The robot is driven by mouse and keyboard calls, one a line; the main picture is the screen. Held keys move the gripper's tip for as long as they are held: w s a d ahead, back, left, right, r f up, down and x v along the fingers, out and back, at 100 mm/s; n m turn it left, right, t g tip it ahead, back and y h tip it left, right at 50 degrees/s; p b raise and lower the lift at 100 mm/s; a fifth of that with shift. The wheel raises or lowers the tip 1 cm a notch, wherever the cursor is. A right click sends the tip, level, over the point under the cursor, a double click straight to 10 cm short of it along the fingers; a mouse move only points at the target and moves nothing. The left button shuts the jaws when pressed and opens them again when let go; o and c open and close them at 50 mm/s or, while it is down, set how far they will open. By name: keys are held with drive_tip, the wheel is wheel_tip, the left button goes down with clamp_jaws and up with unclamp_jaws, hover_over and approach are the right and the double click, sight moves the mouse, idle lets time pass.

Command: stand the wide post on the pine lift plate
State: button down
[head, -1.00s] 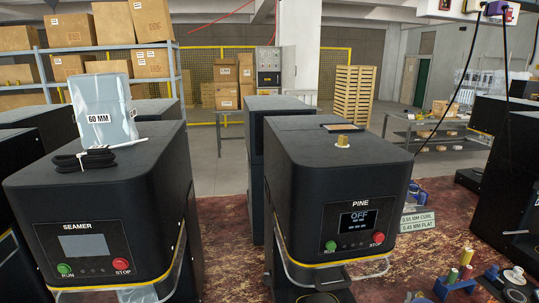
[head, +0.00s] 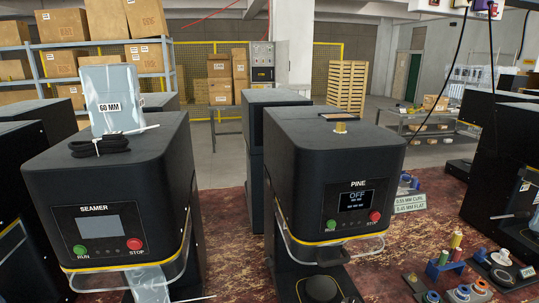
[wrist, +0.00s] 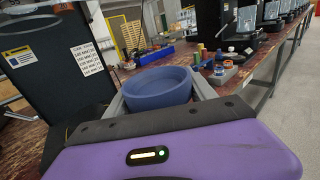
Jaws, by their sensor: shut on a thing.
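My gripper (wrist: 160,88) shows only in the wrist view, its two grey fingers on either side of a wide blue round piece with a hollow top (wrist: 161,88). It is shut on this piece, which looks like the wide post. The piece's lower part is hidden by the gripper body. In the head view the black PINE machine (head: 334,165) stands right of centre, its screen reading OFF. Low under its head is the lift plate area, with a dark round disc (head: 320,289) at the picture's bottom edge. I see no post standing there.
The SEAMER machine (head: 112,190) stands left of PINE. A clear guard bar (head: 327,247) curves across PINE's front. Right of it, a blue rack (head: 444,265) with small coloured posts and several small parts crowd the rust-coloured bench (head: 228,240). Another black machine stands at far right.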

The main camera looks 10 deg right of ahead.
drive_tip(key=s+a+f+n+t+y+b, duration=0.1)
drive_tip(key=s+a+f+n+y, duration=0.2)
drive_tip(key=a, duration=0.7)
drive_tip(key=s+a+f+n+t+y+b, duration=0.1)
drive_tip(key=s+a+f+n+t+y, duration=0.1)
drive_tip(key=s+a+f+n+y, duration=0.2)
drive_tip(key=shift+s+a+f+y, duration=0.9)
drive_tip(key=shift+a+f+y, duration=0.8)
drive_tip(key=shift+a, duration=1.2)
drive_tip(key=shift+a+r, duration=0.1)
